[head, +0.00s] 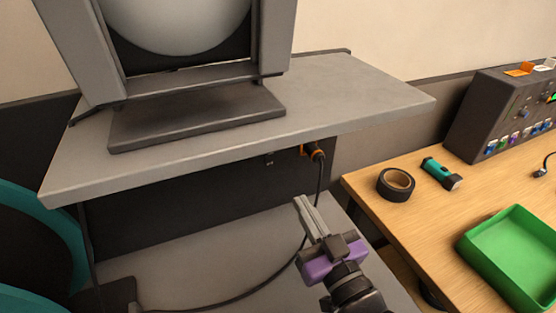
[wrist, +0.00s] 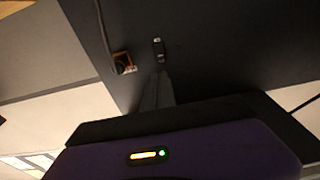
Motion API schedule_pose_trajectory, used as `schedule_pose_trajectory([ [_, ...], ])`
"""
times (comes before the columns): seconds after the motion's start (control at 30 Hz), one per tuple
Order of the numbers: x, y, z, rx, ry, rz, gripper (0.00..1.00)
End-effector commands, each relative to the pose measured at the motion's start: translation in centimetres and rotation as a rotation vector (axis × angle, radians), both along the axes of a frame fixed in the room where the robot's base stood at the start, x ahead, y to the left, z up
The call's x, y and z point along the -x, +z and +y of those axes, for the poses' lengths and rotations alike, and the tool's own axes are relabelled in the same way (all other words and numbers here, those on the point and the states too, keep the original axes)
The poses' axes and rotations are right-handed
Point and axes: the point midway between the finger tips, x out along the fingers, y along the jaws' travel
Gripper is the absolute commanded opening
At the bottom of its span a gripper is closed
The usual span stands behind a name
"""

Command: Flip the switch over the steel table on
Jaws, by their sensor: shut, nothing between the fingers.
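A small switch (head: 269,158) sits on the dark upright panel (head: 190,205) under the grey top shelf. In the wrist view the switch (wrist: 159,50) is a small dark piece with a pale end; its position is too small to tell. My gripper (head: 301,203) is shut and empty, over the lower grey surface (head: 235,265) in front of the panel. In the wrist view the fingertips (wrist: 160,78) point at the panel and appear just below the switch; I cannot tell whether they touch it.
An orange socket (wrist: 122,62) with a plug and dark cable (head: 319,185) is beside the switch. The grey shelf (head: 350,90) overhangs the panel and carries a large lamp-like unit (head: 190,60). A wooden table (head: 420,215) at right holds black tape, a teal flashlight, a green tray and a console.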

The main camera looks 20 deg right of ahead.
Motion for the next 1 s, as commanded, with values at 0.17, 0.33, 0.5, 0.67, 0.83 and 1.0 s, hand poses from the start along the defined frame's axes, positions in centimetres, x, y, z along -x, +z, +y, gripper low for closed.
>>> schedule_pose_trajectory([
  [0.17,-2.3,0.5,0.0,0.000,0.001,-0.003,0.00],
  [0.33,-5.4,0.9,0.0,0.000,0.000,-0.003,0.00],
  [0.5,-8.5,1.3,0.1,-0.001,0.001,-0.004,0.00],
  [0.67,-11.0,1.6,0.0,-0.001,0.000,-0.002,0.00],
  [0.83,-12.7,1.7,0.0,-0.001,0.000,-0.002,0.00],
  [1.0,-13.4,1.7,0.0,0.000,0.000,0.000,0.00],
])
